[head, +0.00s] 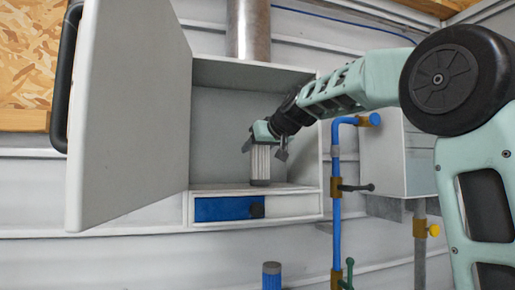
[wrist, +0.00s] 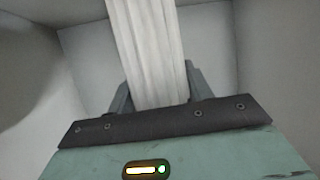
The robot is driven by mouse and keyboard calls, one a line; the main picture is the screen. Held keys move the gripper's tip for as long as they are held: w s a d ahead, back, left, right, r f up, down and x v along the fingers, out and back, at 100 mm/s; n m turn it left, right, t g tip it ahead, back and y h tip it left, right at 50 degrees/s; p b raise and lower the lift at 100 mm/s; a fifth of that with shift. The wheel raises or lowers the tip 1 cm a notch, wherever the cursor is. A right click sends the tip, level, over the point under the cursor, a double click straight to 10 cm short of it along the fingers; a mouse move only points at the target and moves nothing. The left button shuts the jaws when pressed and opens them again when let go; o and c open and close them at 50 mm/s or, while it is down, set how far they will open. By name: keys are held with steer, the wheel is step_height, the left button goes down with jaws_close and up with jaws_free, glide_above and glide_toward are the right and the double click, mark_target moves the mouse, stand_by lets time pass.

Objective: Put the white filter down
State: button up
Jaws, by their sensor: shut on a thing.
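The white filter (head: 261,165) is a pale pleated cylinder with a grey end at its bottom. It stands about upright inside the open cabinet (head: 217,130), low over the cabinet floor; I cannot tell whether it touches the floor. My gripper (head: 265,143) is shut on the filter's upper part. In the wrist view the white filter (wrist: 147,45) runs up from between the fingers of my gripper (wrist: 155,90), with the grey cabinet walls around it.
The cabinet door (head: 130,110) stands wide open at the left. A blue drawer front (head: 222,209) is below the cabinet floor. Blue pipes with valves (head: 337,200) run close to the cabinet's right side.

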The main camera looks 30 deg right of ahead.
steer(key=o, duration=1.1)
steer(key=shift+f, duration=0.1)
steer(key=shift+c, duration=0.2)
steer(key=shift+r, duration=0.25)
steer(key=shift+s, duration=0.35)
steer(key=b+v, duration=0.4)
steer(key=v, duration=0.7)
steer(key=shift+s, duration=0.15)
